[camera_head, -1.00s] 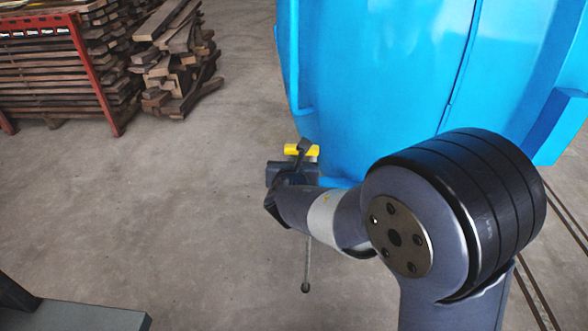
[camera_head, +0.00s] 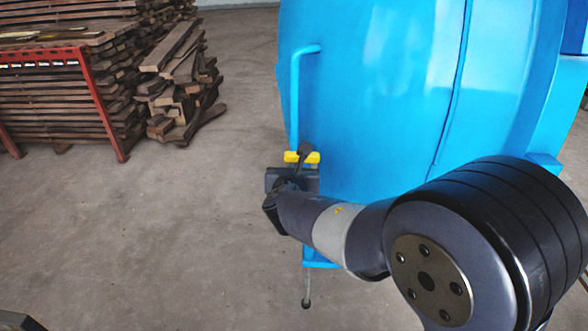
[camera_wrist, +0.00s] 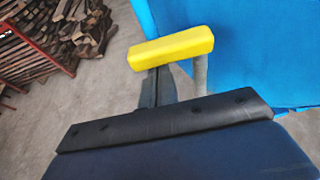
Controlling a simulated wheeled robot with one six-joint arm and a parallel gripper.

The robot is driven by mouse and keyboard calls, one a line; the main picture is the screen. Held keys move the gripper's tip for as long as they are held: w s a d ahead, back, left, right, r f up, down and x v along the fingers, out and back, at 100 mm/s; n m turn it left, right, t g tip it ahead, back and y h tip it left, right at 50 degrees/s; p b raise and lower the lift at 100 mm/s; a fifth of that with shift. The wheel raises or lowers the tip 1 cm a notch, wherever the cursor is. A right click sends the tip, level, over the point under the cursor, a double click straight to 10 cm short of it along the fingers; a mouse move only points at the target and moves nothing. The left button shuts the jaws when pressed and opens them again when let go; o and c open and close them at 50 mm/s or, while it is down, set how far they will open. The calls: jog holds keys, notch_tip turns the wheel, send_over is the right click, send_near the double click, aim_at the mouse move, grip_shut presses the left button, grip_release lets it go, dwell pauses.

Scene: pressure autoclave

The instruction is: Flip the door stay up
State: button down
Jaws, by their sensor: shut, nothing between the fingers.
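A yellow bar (camera_head: 313,158) stands at the lower left edge of the blue autoclave door (camera_head: 375,90), and seems to be the grip of the door stay. In the wrist view the yellow bar (camera_wrist: 172,47) lies slightly tilted across the top of a grey post (camera_wrist: 201,72). My gripper (camera_head: 302,160) is at the bar in the head view. In the wrist view my dark fingers (camera_wrist: 157,86) are shut and empty, and reach up to the bar's underside. I cannot tell whether they touch it. My wrist hides the rest of the stay.
A blue tubular handle (camera_head: 295,100) runs down the door's left edge. A thin rod with a round end (camera_head: 306,288) hangs below my wrist. A red rack (camera_head: 100,105) and piled timber (camera_head: 180,75) stand at the back left. The concrete floor between is clear.

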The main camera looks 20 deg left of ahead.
jog(key=shift+w+r, duration=0.1)
jog(key=shift+r, duration=0.25)
notch_tip(320, 180, down, 5)
jog(key=b, duration=0.5)
jog(key=p+v, duration=0.2)
jog(key=v, duration=0.8)
jog(key=shift+a, duration=0.1)
jog(key=w+a+p, duration=0.2)
jog(key=w, duration=0.7)
jog(key=shift+r, duration=0.15)
